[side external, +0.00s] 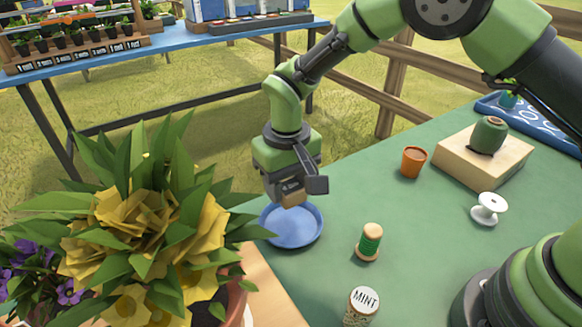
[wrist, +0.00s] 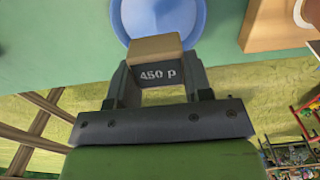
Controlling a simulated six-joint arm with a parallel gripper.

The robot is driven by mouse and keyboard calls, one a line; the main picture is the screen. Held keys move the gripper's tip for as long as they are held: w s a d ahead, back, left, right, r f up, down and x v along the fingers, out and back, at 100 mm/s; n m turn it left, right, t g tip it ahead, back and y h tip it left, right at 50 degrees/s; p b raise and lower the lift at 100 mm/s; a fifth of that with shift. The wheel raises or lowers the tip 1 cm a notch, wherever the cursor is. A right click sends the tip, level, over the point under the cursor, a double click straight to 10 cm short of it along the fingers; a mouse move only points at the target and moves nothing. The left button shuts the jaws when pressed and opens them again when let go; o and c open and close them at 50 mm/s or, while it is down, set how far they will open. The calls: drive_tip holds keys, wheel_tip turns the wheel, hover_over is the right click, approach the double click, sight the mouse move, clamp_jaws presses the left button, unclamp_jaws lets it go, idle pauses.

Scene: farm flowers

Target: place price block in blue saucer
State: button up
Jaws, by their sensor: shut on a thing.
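The price block (side external: 292,194) is a small tan block with a dark face. In the wrist view the price block (wrist: 157,60) shows the label "450 p" and sits between the two fingers. My gripper (side external: 296,190) is shut on it; it also shows in the wrist view (wrist: 158,82). The blue saucer (side external: 291,226) lies on the green table. My gripper holds the block above the saucer's back part in the side view. In the wrist view the blue saucer (wrist: 158,14) shows behind the block, partly hidden by it.
A yellow-flowered plant (side external: 140,235) stands left of the saucer. Farther off are a terracotta pot (side external: 413,162), a white spool (side external: 489,208) and a wooden block (side external: 454,163) bearing a green vase (side external: 489,135).

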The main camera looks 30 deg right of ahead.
sight(288, 222)
drive_tip(key=shift+f, duration=3.25)
drive_tip(key=o, duration=1)
drive_tip(key=shift+c, duration=0.2)
drive_tip(key=shift+r, duration=3.5)
